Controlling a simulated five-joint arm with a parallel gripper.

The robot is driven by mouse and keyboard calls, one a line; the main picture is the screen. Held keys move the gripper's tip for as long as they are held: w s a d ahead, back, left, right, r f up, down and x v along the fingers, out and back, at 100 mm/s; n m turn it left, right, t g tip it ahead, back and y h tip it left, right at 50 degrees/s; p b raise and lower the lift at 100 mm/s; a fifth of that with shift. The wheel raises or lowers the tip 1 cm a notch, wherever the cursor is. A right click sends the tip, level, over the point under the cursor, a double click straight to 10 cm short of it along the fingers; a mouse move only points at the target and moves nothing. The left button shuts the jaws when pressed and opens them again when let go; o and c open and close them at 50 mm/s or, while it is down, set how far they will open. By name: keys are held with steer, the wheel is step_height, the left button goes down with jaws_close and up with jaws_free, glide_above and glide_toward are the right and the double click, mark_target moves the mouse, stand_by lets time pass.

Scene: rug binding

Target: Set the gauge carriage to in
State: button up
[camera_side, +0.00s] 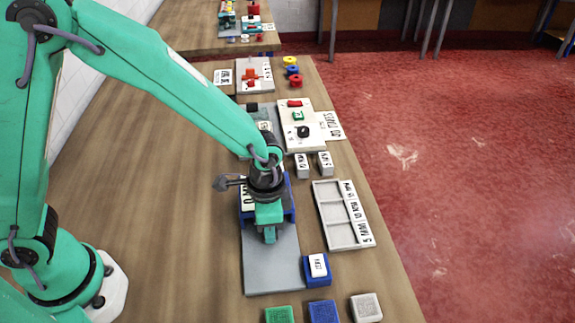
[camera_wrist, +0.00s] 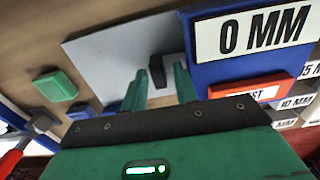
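No part is clearly marked as the gauge carriage. A blue block (camera_wrist: 210,62) with a white "0 MM" label (camera_wrist: 265,32) and a red plate (camera_wrist: 248,88), its word partly hidden, stands at the grey base plate (camera_wrist: 100,55). In the side view the blue block (camera_side: 290,208) is partly hidden under my arm, on the far part of the grey plate (camera_side: 270,265). A small black upright peg (camera_wrist: 157,72) shows just beyond my fingertips. My gripper (camera_wrist: 162,84) is open, its two green fingers apart with nothing clearly held. In the side view my gripper (camera_side: 270,235) points down over the plate.
A blue block with a white label (camera_side: 318,268) sits at the plate's right edge. Green (camera_side: 279,314), blue and white blocks line the front. A switch panel (camera_side: 318,118) stands behind.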

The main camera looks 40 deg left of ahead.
steer(key=shift+s+d, duration=0.3)
steer(key=shift+d, duration=0.05)
step_height(320, 180, up, 8)
steer(key=s+a+r+n+t, duration=0.2)
steer(key=s+a+r+n, duration=0.2)
steer(key=a, duration=0.5)
steer(key=s+a+r+n+t, duration=0.3)
steer(key=s+a+r+n, duration=0.1)
steer(key=a+r, duration=0.5)
steer(key=shift+s+a+r, duration=0.25)
steer(key=shift+s+a, duration=0.4)
steer(key=shift+a, duration=0.05)
stand_by(0.4)
steer(key=shift+w+d, duration=0.15)
stand_by(0.3)
